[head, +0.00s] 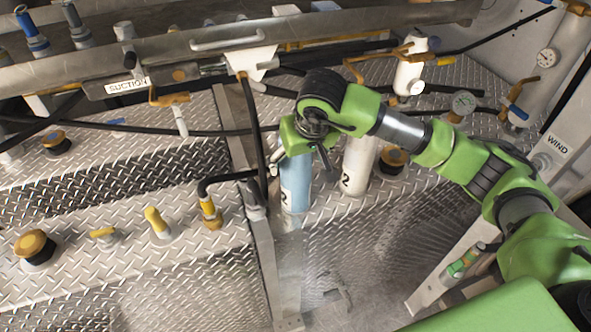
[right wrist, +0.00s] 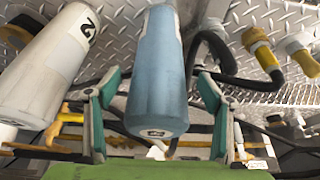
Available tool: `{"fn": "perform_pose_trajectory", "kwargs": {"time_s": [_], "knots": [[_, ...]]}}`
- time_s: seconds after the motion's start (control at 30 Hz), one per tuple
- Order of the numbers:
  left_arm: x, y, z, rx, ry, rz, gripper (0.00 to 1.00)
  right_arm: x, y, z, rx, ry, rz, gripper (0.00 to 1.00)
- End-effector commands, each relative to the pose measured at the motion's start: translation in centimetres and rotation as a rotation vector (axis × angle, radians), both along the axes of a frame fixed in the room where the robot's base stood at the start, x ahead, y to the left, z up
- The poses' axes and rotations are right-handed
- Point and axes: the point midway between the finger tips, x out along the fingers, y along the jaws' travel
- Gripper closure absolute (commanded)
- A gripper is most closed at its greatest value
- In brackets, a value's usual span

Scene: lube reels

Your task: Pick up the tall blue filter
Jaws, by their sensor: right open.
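The tall blue filter (head: 295,182) stands upright on the tread-plate deck in the head view, with its upper end partly hidden by my right gripper (head: 306,148). In the right wrist view the blue filter (right wrist: 158,70) lies between the two spread fingers of my right gripper (right wrist: 157,108). The fingers are open, one on each side of the filter, with a visible gap at each side. A white filter (head: 357,165) marked "2" stands just right of the blue one; it also shows in the right wrist view (right wrist: 50,70). My left gripper is not in view.
A black hose (head: 228,180) with a brass fitting (head: 211,214) is close left of the blue filter. Metal pipes (head: 225,42) and hoses cross behind it. Orange-capped fittings (head: 36,247) stand on the left deck. The deck in front of the filter is mostly clear.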

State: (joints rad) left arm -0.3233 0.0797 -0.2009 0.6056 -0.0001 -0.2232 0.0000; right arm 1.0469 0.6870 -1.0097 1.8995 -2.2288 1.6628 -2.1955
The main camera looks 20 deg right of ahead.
Motion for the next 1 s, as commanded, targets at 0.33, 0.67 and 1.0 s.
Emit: {"fn": "perform_pose_trajectory", "kwargs": {"time_s": [0.33,0.67,1.0], "knots": [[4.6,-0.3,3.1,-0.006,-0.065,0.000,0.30,1.9,-0.1,-3.2,0.002,0.006,0.000,0.26],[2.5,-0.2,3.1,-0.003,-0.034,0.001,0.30,2.6,-0.1,-5.0,0.001,-0.001,0.001,0.26],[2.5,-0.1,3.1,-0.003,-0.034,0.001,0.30,2.7,-0.1,-4.8,0.002,-0.003,0.001,0.80]]}}
